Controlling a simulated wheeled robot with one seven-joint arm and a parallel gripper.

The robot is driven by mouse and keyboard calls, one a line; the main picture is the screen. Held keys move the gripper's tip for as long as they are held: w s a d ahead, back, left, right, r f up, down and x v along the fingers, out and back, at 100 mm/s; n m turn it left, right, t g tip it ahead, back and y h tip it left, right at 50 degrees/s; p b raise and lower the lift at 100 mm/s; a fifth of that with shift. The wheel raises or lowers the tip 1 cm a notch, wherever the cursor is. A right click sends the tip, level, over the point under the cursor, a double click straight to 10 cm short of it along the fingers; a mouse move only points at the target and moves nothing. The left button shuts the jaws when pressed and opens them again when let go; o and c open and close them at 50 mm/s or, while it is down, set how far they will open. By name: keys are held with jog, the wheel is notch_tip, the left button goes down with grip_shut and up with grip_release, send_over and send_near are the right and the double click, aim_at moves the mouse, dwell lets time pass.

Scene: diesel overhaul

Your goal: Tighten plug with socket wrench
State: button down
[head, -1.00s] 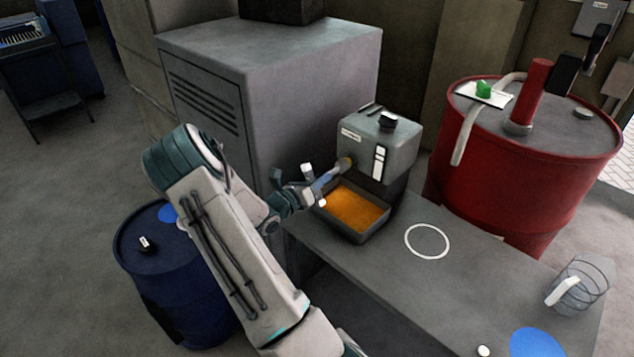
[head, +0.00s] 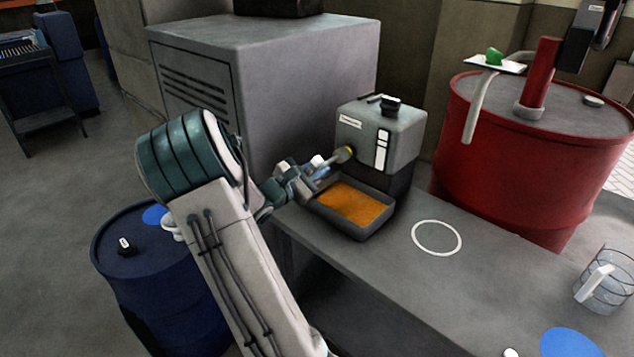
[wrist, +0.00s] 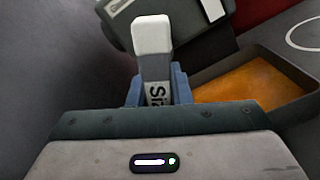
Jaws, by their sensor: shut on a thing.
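The grey housing (head: 375,140) stands at the back of the bench. My gripper (head: 308,176) is at its lower left and is shut on the socket wrench (head: 343,155). The plug cannot be made out. In the wrist view a white-ended piece with a dark-lettered label (wrist: 153,38), apparently part of the wrench, stands between my blue fingers (wrist: 156,86).
A dark tray (head: 365,234) of orange liquid sits below the housing, close to my gripper. A white ring (head: 437,238) marks clear bench (head: 400,285). A clear jug (head: 603,285) is at the right. Blue (head: 165,275) and red (head: 535,150) drums flank the bench.

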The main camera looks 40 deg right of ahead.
jog(key=m+b, duration=0.2)
jog(key=b, duration=0.1)
jog(key=m+b, duration=0.1)
jog(key=b, duration=0.2)
jog(key=shift+f+m, duration=0.35)
jog(key=shift+m, duration=0.05)
jog(key=m+b, duration=0.3)
jog(key=b, duration=0.4)
jog(key=shift+m, duration=0.4)
jog(key=m+b, duration=0.3)
jog(key=b, duration=0.4)
jog(key=shift+m, duration=0.4)
jog(key=m+b, duration=0.3)
jog(key=b, duration=0.4)
jog(key=shift+d+f+m, duration=0.1)
jog(key=shift+m, duration=0.3)
jog(key=m+b, duration=0.2)
jog(key=b, duration=0.1)
jog(key=shift+b, duration=0.4)
jog(key=shift+s+r+m, duration=0.1)
jog(key=shift+r+m, duration=0.25)
jog(key=shift+m, duration=1.85)
